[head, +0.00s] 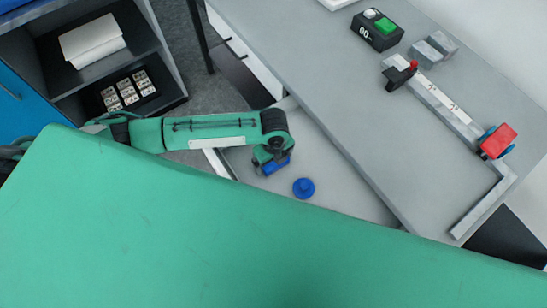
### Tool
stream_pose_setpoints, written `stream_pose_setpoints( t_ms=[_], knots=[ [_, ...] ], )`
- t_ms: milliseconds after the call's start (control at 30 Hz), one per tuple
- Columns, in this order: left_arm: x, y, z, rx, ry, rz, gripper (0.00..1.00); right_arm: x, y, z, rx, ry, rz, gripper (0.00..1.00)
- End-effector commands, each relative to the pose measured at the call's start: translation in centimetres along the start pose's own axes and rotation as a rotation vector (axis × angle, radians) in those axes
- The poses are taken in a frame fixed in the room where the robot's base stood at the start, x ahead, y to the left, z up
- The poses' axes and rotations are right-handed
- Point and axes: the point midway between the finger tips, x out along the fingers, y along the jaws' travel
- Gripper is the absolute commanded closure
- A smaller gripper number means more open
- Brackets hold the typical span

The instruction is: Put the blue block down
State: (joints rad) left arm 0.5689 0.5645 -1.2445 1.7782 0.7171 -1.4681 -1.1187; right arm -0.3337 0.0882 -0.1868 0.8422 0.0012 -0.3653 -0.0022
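My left gripper (270,162) hangs at the end of the green arm that comes in from the left. It is over a lower grey surface (345,190) beside the long grey table. A blue block (279,166) shows at its fingertips, and the gripper appears shut on it. The wrist hides part of the block, and I cannot tell whether its underside touches the surface. My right gripper is not in view.
A round blue knobbed piece (303,188) lies just right of the block. The grey table (310,60) holds a metal rail with a red-and-blue clamp (497,141), a black button box (377,30) and grey blocks (434,48). A dark shelf (70,85) stands at left.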

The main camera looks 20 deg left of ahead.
Motion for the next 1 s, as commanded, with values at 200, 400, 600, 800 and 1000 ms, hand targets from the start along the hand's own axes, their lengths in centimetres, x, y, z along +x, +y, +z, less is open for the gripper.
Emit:
stream_pose_setpoints(
  t_ms=[200,400,600,800,1000],
  knots=[
    [0.0,0.0,0.0,0.000,0.000,0.000,0.00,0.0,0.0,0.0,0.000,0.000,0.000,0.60],
    [-1.4,-0.1,0.1,0.001,-0.001,-0.002,0.00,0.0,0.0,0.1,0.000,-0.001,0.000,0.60],
    [-5.4,-0.1,0.0,0.002,-0.001,-0.004,0.00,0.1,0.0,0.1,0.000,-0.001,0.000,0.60],
    [-9.5,-0.1,0.0,0.001,-0.001,-0.003,0.00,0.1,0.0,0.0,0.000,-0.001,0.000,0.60],
    [-11.8,-0.1,0.0,-0.001,0.000,0.000,0.00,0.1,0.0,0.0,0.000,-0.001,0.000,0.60]
  ],
)
